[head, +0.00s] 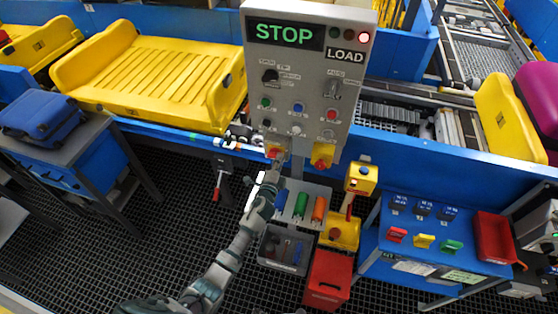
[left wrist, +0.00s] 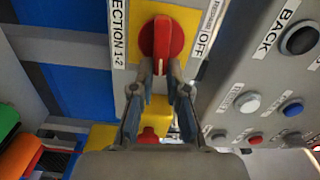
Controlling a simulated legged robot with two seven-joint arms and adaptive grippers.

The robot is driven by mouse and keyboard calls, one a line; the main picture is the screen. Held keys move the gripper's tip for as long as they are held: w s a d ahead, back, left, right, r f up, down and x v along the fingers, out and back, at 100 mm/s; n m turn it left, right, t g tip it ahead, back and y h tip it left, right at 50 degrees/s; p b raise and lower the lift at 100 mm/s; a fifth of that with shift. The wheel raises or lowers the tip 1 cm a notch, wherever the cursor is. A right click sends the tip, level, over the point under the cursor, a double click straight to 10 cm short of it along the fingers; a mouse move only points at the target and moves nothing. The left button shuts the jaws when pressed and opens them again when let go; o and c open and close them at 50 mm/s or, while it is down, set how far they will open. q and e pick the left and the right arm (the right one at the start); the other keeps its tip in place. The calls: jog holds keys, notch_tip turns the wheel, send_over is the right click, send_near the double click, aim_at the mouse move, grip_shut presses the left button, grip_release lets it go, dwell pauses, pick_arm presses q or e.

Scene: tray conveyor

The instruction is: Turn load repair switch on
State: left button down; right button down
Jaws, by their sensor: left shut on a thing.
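The grey control panel (head: 302,110) carries a green STOP display (head: 284,34) and a LOAD label. Two red rotary switches sit on yellow plates along its lower edge, a left one (head: 274,152) and a right one (head: 322,160). My left gripper (head: 277,164) is at the left one. In the left wrist view, its fingers (left wrist: 160,76) are shut on the lower end of that red switch handle (left wrist: 162,42), which points roughly upright between labels ending "ECTION 1-2" and "OFF". No readable label says load repair. My right gripper is not in view.
Several buttons and a black knob (head: 270,75) sit higher on the panel. A yellow tray (head: 150,75) rests on the conveyor at left. Below are a grey bin (head: 285,250), a red box (head: 327,282) and a blue table (head: 430,240). A yellow pedestal control (head: 361,179) stands right of my gripper.

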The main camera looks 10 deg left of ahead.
pick_arm(q)
jog(key=shift+s+d+f+m, duration=0.1)
jog(key=shift+f+m, duration=0.45)
jog(key=shift+m, duration=0.05)
jog(key=shift+f, duration=0.1)
jog(key=c, duration=1.3)
grip_release()
jog(key=shift+o, duration=0.7)
jog(key=shift+r, duration=0.2)
jog(key=s, duration=1.1)
jog(key=shift+s+a, duration=0.2)
jog(key=shift+s, duration=0.2)
jog(key=shift+f, duration=0.15)
